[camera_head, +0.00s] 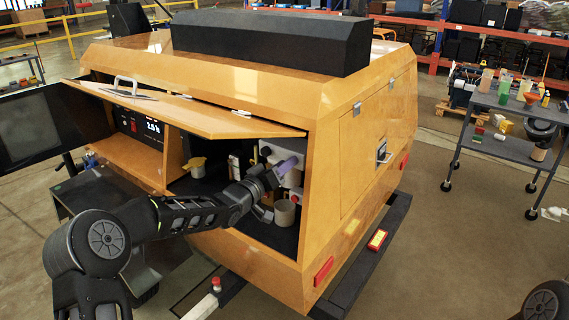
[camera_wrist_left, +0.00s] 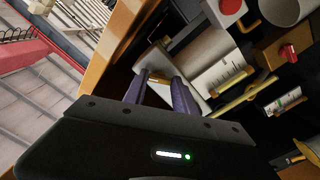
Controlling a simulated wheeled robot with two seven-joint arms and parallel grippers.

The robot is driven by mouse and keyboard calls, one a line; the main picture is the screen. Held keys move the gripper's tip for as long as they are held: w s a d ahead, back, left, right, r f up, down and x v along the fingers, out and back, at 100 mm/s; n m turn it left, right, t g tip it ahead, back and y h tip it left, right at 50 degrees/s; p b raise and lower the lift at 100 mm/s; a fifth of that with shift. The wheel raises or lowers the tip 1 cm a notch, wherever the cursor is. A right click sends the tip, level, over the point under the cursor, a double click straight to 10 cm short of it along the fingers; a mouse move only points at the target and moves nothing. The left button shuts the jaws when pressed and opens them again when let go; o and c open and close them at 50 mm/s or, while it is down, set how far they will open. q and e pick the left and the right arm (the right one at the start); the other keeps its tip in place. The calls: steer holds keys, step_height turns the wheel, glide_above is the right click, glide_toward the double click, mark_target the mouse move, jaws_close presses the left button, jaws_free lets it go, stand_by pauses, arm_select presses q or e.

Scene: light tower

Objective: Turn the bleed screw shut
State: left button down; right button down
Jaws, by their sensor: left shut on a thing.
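My left gripper (camera_head: 287,165) reaches into the open compartment of the yellow-orange housing (camera_head: 340,190). Its purple fingers are at a pale grey block on the compartment's right side. In the left wrist view the gripper (camera_wrist_left: 160,80) has its two fingers close together at a small brass-coloured piece in front of the pale body (camera_wrist_left: 153,58). The fingers are shut on this small part, which appears to be the bleed screw; they hide most of it, and I cannot tell how far it is turned. My right gripper is not in view.
The raised panel (camera_head: 190,108) hangs over the compartment. A grey cup (camera_head: 284,212) stands below the gripper. In the left wrist view a red knob (camera_wrist_left: 287,52), a yellow rod (camera_wrist_left: 243,97) and a small gauge (camera_wrist_left: 285,102) are nearby. A cart (camera_head: 508,135) stands apart at right.

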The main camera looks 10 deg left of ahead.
arm_select(q)
steer(key=n+p, duration=0.1)
steer(key=n, duration=1)
steer(key=shift+p, duration=0.35)
steer(key=c, duration=1)
jaws_free()
steer(key=b+v, duration=0.1)
steer(key=v, duration=0.6)
steer(key=shift+s+b, duration=0.35)
